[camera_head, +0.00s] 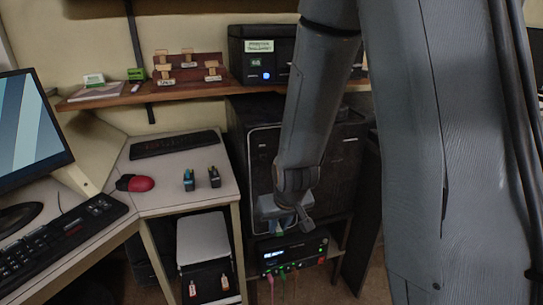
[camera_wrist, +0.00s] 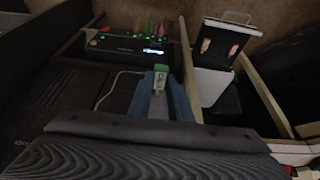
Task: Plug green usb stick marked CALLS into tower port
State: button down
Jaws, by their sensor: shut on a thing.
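My gripper (camera_wrist: 164,98) is shut on the green usb stick (camera_wrist: 160,78), which carries a white label too small to read. The stick points out past the fingertips in the wrist view. The tower's dark face (camera_wrist: 75,90) lies left of my fingers in the wrist view. I cannot make out the port, and my arm covers part of the tower's front.
A lit network box (camera_head: 292,250) with coloured cables sits below the tower. A white-topped cabinet (camera_head: 204,240) is to the left. A shelf (camera_head: 150,95) holds a labelled rack.

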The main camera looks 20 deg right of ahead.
aim_at(262, 156)
notch_tip(262, 156, up, 17)
jog(key=w+p, duration=0.3)
jog(key=p, duration=1.4)
jog(key=shift+w+a+f+p, duration=0.1)
jog(key=shift+w+p, duration=1.25)
jog(key=shift+p, duration=0.2)
jog(key=shift+w+f+p, duration=0.1)
jog(key=shift+w+p, duration=1.2)
jog(key=shift+p, duration=0.25)
jog(key=shift+w+p, duration=1.15)
jog(key=shift+p, duration=0.75)
jog(key=c, duration=1.5)
grip_release()
jog(key=shift+c, duration=0.2)
